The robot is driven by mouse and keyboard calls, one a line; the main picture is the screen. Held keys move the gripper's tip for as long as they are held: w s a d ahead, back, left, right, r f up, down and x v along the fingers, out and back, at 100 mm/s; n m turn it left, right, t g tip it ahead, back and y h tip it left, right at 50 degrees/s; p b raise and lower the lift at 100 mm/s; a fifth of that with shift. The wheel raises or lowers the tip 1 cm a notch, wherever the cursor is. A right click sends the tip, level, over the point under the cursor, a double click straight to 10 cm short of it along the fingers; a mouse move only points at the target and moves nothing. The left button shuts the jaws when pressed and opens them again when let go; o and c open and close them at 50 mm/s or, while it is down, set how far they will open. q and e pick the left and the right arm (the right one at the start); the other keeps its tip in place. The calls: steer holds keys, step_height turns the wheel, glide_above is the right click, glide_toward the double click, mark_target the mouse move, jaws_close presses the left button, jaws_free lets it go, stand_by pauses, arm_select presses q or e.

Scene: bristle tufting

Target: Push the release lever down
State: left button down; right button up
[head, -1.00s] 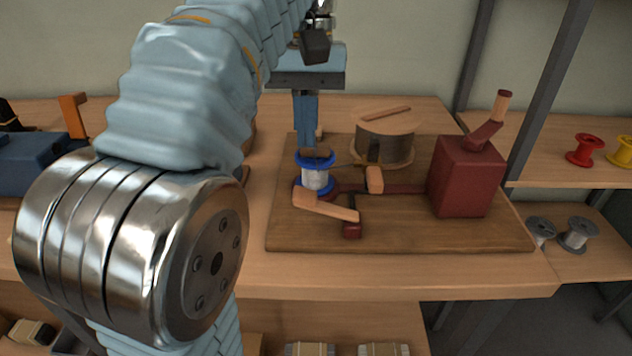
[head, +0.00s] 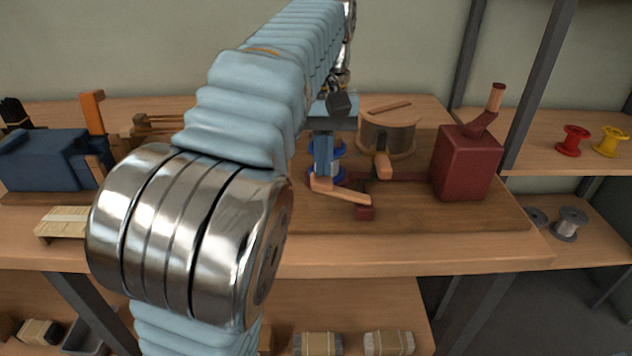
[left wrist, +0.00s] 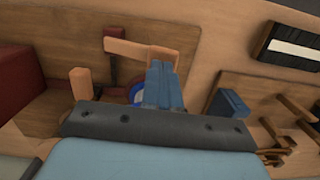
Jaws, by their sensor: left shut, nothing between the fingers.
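On a dark wooden board stands a fixture with a flat, light-wood lever paddle (head: 345,193) on a dark red foot; I take this to be the release lever. The paddle also shows in the left wrist view (left wrist: 130,49). My left gripper (head: 320,176) has blue fingers, shut and empty, pointing down at the paddle's left end. In the left wrist view the fingertips (left wrist: 161,62) overlap the paddle's end; I cannot tell whether they touch it. A blue-rimmed spool (head: 338,150) is partly hidden behind the fingers. My right gripper is not in view.
A dark red box (head: 467,165) with a crank (head: 491,104) stands right on the board. A second wooden-tipped arm (head: 382,165) and a round wooden-topped drum (head: 388,130) are close behind the lever. A blue block-like device (head: 45,160) sits at left.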

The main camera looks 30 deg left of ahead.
arm_select(q)
steer(key=shift+f, duration=0.1)
steer(key=shift+f+b, duration=0.9)
steer(key=shift+f, duration=0.7)
steer(key=shift+w+r+p, duration=0.15)
steer(key=shift+r+p, duration=0.2)
steer(key=shift+p, duration=0.15)
steer(key=shift+w+a+r+p, duration=0.4)
steer(key=shift+w+p, duration=0.15)
steer(key=shift+p, duration=0.25)
steer(key=shift+w+a+f+b, duration=0.25)
steer(key=shift+w+b, duration=0.15)
steer(key=shift+w+r, duration=0.1)
steer(key=shift+w, duration=0.15)
steer(key=shift+a+r, duration=0.1)
